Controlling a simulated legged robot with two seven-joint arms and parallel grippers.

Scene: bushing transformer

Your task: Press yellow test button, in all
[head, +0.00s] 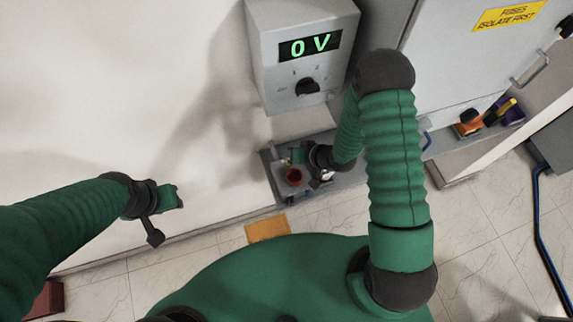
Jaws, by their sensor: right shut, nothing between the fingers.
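A grey control panel (278,190) below the meter box carries a red round button (293,177). My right gripper (297,156) is shut and empty, low over this panel, just behind the red button. I cannot make out a yellow test button for sure; the gripper and its wrist cover part of the panel. I cannot tell whether the gripper touches the panel. The meter box (265,75) above has a display (310,46) reading 0 V and a black knob (307,87). My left gripper (172,196) hangs before the white wall, away from the panel; its jaws are unclear.
A cabinet door (450,70) at right bears a yellow label (508,15) reading FUSES ISOLATE FIRST. A ledge holds an orange item (467,124) and a yellow-and-black tool (500,111). An orange-yellow plate (267,228) lies below the panel. A blue cable (538,220) runs down the right.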

